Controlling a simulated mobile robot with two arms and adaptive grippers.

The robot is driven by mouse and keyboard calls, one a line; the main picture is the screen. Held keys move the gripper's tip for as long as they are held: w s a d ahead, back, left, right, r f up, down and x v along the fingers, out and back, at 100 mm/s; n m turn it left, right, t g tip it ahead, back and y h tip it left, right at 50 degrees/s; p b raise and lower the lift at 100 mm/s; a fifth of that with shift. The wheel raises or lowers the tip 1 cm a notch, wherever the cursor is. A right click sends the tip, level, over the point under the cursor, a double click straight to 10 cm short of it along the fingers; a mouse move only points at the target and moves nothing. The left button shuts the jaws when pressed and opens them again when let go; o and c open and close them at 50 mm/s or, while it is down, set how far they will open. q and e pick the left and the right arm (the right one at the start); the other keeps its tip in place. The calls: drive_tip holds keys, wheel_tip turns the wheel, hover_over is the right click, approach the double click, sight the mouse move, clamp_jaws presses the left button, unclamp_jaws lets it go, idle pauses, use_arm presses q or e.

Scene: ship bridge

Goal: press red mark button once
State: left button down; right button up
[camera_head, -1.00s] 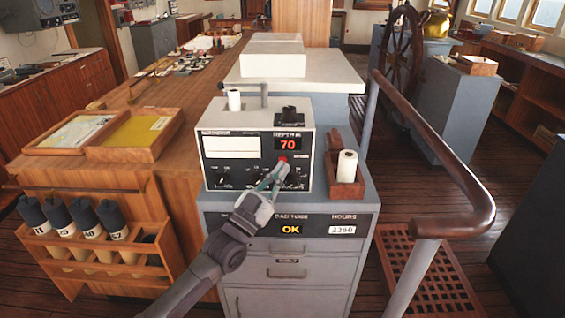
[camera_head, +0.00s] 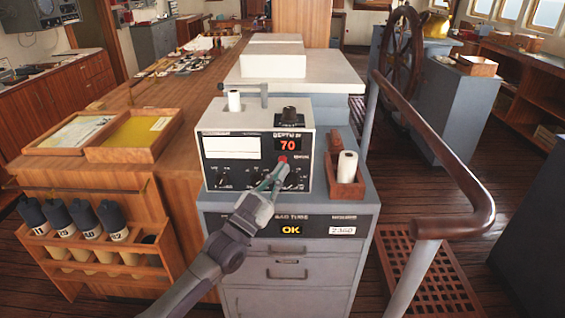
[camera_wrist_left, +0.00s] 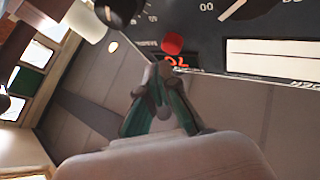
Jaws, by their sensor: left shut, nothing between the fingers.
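The red mark button (camera_head: 283,159) is on the front panel of the grey depth recorder (camera_head: 318,150), just below the red "70" display (camera_head: 288,143). In the left wrist view the red button (camera_wrist_left: 173,43) shows just beyond the fingertips. My left gripper (camera_head: 279,170) is shut and empty, with its tips right below the button. In the left wrist view the gripper (camera_wrist_left: 158,72) points at the panel close to the button. I cannot tell whether the tips touch it. My right gripper is not in view.
The recorder stands on a grey drawer cabinet (camera_head: 290,301) with an "OK" display. A paper roll in a wooden holder (camera_head: 346,190) stands to its right. A wooden handrail (camera_head: 440,150) runs along the right. A rack (camera_head: 95,250) of dark-capped tubes stands at the left.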

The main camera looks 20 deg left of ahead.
use_arm(q)
drive_tip(key=shift+w, duration=0.15)
drive_tip(key=shift+w+a, duration=0.1)
drive_tip(key=shift+w, duration=0.15)
drive_tip(key=shift+w+a+b, duration=0.15)
drive_tip(key=shift+w+b, duration=0.35)
drive_tip(key=shift+b, duration=0.05)
idle(0.6)
idle(0.4)
drive_tip(key=shift+s+d+p, duration=0.25)
drive_tip(key=shift+s+p, duration=0.4)
drive_tip(key=shift+s, duration=0.3)
drive_tip(key=s+p, duration=0.1)
drive_tip(key=s, duration=0.1)
drive_tip(key=s+d+p, duration=0.1)
drive_tip(key=s, duration=0.1)
drive_tip(key=shift+s+d+p, duration=0.2)
drive_tip(key=shift+s+p, duration=0.2)
